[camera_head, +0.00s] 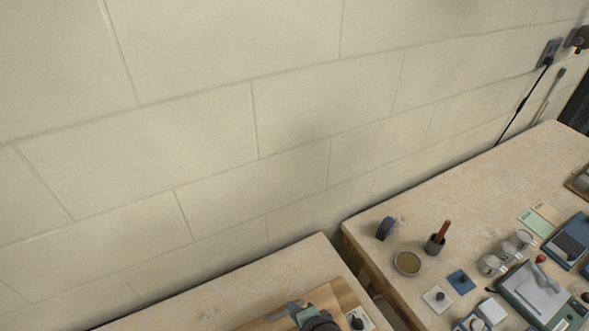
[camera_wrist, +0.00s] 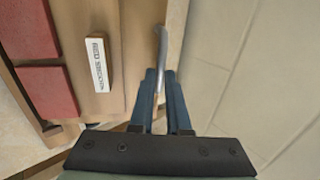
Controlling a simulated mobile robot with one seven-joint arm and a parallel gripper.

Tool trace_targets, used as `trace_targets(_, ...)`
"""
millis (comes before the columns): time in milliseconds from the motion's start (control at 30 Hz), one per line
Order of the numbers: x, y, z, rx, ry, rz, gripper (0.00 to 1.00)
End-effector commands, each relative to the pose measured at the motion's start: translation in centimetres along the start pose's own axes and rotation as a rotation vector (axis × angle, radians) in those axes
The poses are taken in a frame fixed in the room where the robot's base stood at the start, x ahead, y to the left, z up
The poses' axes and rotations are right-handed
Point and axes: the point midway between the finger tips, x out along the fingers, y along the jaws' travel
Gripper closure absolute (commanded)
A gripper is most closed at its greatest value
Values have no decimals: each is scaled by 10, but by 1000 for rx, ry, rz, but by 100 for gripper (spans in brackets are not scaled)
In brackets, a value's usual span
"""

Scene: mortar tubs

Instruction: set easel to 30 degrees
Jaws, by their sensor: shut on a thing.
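The easel appears to be the wooden board (camera_wrist: 120,28) with red panels (camera_wrist: 45,92) and a small white label (camera_wrist: 98,63) in the wrist view; the label's print is too blurred to read. A curved grey metal bar (camera_wrist: 161,42) stands along its right edge. My gripper (camera_wrist: 160,74) has its blue fingers shut on this bar, beside the board. In the head view my gripper (camera_head: 290,308) is at the bottom edge, over the wooden board (camera_head: 345,292). Most of the board is out of frame there, and its tilt cannot be told.
A pale block wall (camera_head: 200,120) rises close behind the worktop (camera_head: 200,308). A second table (camera_head: 440,200) at right, past a narrow gap, holds a cup with a red-handled tool (camera_head: 436,244), a round dish (camera_head: 407,263), glass jars (camera_head: 491,264) and a green tray (camera_head: 510,290).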

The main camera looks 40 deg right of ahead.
Motion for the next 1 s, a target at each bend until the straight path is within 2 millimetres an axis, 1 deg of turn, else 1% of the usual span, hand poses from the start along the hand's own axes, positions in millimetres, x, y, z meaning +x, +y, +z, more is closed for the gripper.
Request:
trace_targets(300, 0, 0, 0, 1, 1, -1, 100)
trace_targets(333, 0, 0, 0, 0, 1, -1, 80)
trace_targets(467, 0, 0, 0, 0, 1, -1, 57)
trace_targets(500, 0, 0, 0, 0, 0, -1, 55)
trace_targets(800, -1, 0, 0, 0, 1, -1, 55)
trace_targets(900, -7, 0, -1, 0, 1, -2, 55)
trace_targets(1000, -18, 0, -1, 0, 2, -2, 55)
